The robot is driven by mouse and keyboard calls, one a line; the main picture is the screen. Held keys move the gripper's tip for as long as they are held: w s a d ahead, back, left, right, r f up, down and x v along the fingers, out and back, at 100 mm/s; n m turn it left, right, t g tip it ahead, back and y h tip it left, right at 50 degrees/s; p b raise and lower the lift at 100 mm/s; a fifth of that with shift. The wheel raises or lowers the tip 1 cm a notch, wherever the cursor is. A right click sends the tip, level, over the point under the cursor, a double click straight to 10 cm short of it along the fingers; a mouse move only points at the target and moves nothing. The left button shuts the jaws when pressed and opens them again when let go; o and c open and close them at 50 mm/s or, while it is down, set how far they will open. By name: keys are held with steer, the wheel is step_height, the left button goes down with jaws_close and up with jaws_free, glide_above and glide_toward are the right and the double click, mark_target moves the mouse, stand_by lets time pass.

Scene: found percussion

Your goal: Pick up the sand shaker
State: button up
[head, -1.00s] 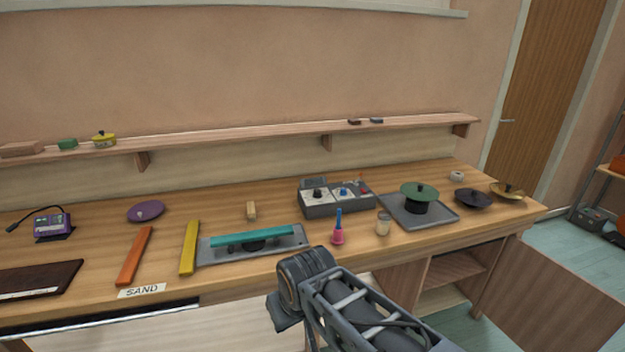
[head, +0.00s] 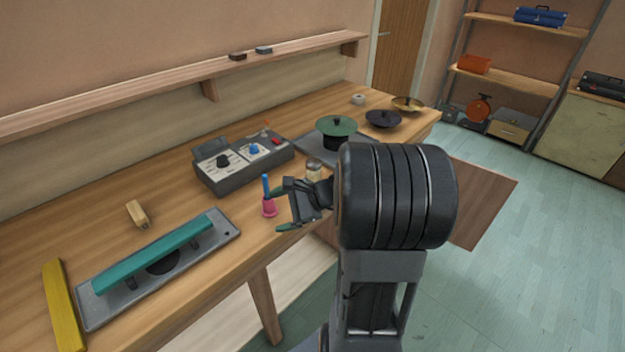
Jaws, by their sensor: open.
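The sand shaker appears to be the small clear jar with pale contents (head: 314,168), upright near the front edge of the bench. Its lower part is hidden behind my gripper. My gripper (head: 281,210) is open, its two dark green fingertips pointing left, in front of the bench edge and close to a pink bell with a blue handle (head: 268,207). I see nothing held between the fingers. In this view the jar is behind and slightly right of the fingers; the exact gap cannot be told.
A grey control box (head: 240,165) stands behind the bell. A green disc on a stand (head: 337,127), a dark cymbal (head: 383,118) and a brass cymbal (head: 408,104) are farther right. A teal bar on a grey base (head: 155,252) lies left. Open floor (head: 480,280) is right.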

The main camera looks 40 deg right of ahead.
steer(key=w+d+f+m+t+h+b, duration=0.1)
steer(key=w+d+f+m+t+h, duration=0.15)
steer(key=d+m+t, duration=0.65)
steer(key=m+t+h+b, duration=0.1)
steer(key=m+h, duration=0.4)
steer(key=m, duration=0.1)
glide_toward(319, 174)
steer(key=shift+m, duration=0.3)
steer(key=w, duration=0.6)
steer(key=shift+a+f+p, duration=0.15)
steer(key=shift+a+p, duration=0.15)
steer(key=shift+w+a+p, duration=0.15)
steer(key=shift+w+p, duration=0.05)
steer(key=shift+w, duration=0.9)
steer(key=shift+w+a+p, duration=0.2)
steer(key=shift+w+p, duration=0.05)
steer(key=shift+w, duration=0.8)
steer(key=shift+w+a+p, duration=0.15)
steer(key=shift+w+p, duration=0.05)
steer(key=shift+w, duration=0.9)
steer(key=shift+c, duration=0.2)
steer(key=c, duration=1.1)
